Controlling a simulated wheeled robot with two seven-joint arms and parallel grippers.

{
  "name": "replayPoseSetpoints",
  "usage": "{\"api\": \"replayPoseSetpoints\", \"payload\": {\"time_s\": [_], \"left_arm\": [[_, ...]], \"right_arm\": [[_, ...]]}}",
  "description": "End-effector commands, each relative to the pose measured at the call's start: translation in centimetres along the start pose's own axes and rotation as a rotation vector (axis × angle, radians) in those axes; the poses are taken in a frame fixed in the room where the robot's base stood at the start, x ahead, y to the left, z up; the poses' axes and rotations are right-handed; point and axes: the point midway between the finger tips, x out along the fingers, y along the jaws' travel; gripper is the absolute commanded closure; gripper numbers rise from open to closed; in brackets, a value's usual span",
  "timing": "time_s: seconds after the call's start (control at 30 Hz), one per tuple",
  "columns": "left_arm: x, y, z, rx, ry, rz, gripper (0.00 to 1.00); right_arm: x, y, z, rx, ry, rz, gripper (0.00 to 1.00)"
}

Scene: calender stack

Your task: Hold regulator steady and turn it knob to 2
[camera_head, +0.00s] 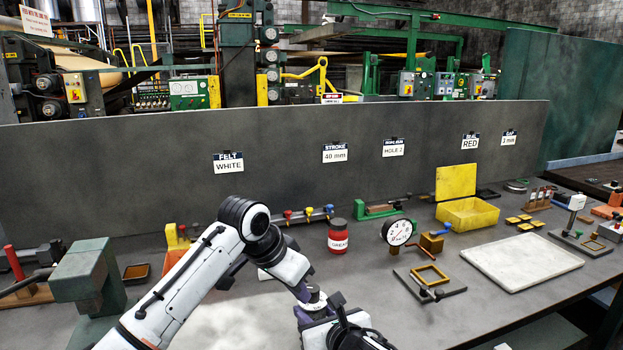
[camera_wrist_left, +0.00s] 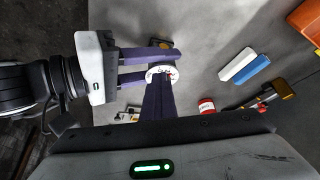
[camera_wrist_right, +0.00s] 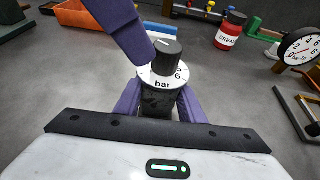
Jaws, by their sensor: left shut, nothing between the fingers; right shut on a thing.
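The regulator has a black ribbed knob (camera_wrist_right: 166,55) with a white line on top, above a white dial ring (camera_wrist_right: 163,78) marked "bar", with 5 and 6 readable. Its dark body (camera_wrist_right: 158,104) stands between the purple fingers of my right gripper (camera_wrist_right: 160,107), which is shut on it. My left gripper (camera_wrist_right: 145,52) is shut and empty, its fingertips against or just beside the left of the knob; exact contact is unclear. In the left wrist view its fingers (camera_wrist_left: 158,85) overlap the dial (camera_wrist_left: 163,70). In the head view the regulator (camera_head: 314,297) is partly hidden by my arms.
A red grease jar (camera_head: 338,238) stands behind the regulator. A pressure gauge (camera_head: 397,232) and a yellow frame fixture (camera_head: 430,277) are to its right. A green-grey block (camera_head: 85,272) stands at left, a white slab (camera_head: 522,262) at right.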

Motion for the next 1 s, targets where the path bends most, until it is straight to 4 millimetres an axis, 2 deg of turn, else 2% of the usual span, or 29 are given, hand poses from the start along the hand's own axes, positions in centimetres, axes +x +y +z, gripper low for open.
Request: {"api": "replayPoseSetpoints", "payload": {"time_s": [0.03,0.67,0.77,1.0], "left_arm": [[0.0,-0.1,-0.2,0.0,0.007,-0.002,1.0],[-0.5,-0.6,0.4,0.001,0.011,-0.003,1.0],[-0.9,-0.6,0.2,0.001,0.01,-0.003,1.0],[-3.4,-0.5,-1.1,0.001,0.008,-0.003,1.0]], "right_arm": [[-0.1,0.5,0.0,-0.004,-0.002,0.009,1.0],[-0.1,0.8,0.0,-0.003,-0.003,0.014,1.0],[-0.1,0.7,0.0,-0.002,-0.002,0.012,1.0],[0.0,0.4,0.0,-0.002,-0.001,0.007,1.0]]}}
